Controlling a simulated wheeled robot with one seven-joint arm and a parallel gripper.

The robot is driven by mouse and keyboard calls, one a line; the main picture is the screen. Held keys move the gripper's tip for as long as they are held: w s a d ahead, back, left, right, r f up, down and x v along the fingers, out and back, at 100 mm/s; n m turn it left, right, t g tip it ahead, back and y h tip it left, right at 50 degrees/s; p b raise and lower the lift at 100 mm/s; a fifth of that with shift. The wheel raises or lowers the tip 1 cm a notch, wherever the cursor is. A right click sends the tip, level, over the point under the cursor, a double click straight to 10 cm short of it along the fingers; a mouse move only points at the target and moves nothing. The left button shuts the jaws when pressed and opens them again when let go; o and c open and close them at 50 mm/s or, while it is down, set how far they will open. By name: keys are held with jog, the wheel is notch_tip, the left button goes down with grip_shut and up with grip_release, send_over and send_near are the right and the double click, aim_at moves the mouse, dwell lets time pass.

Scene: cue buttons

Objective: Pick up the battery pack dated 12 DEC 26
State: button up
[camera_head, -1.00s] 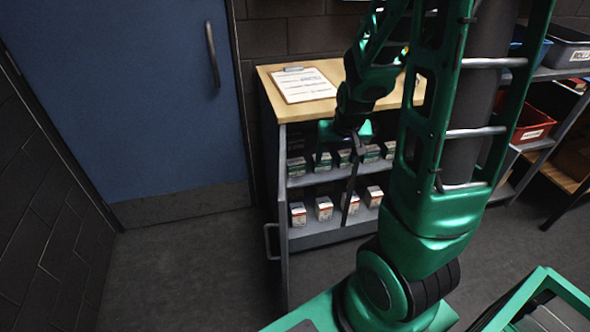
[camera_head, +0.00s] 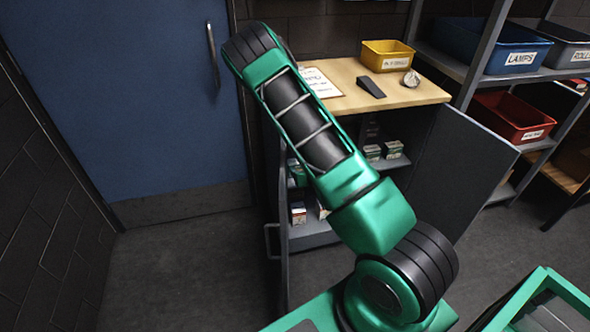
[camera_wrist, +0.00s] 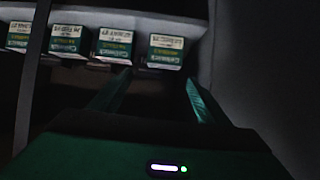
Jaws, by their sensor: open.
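In the wrist view several battery packs stand in a row on a shelf: a far-left pack (camera_wrist: 17,37), a second (camera_wrist: 66,39), a third (camera_wrist: 114,44) and a right-end pack (camera_wrist: 165,51). Each has a pale top with dark print and a green front. The dates are too small and dark to read. My gripper (camera_wrist: 159,77) is open and empty, its fingers pointing towards the right-end pack, in front of it. In the head view my arm hides my gripper and much of the shelves. Two green-and-white packs (camera_head: 393,149) and a white-and-red pack (camera_head: 298,212) show beside it.
The cabinet's wooden top (camera_head: 345,72) holds a clipboard (camera_head: 318,82), a yellow bin (camera_head: 387,56), a dark wedge (camera_head: 371,87) and a small roundish item (camera_head: 411,78). The open cabinet door (camera_head: 460,170) stands at right. A shelf rack holds bins, including a red one (camera_head: 513,117).

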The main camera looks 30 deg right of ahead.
jog(key=shift+a+f+n+t, duration=0.25)
jog(key=shift+f+n+t, duration=0.15)
jog(key=shift+f+t, duration=0.4)
jog(key=shift+x, duration=2.8)
jog(key=shift+x, duration=2.5)
jog(key=shift+a, duration=0.1)
jog(key=shift+c, duration=0.6)
jog(key=c, duration=0.8)
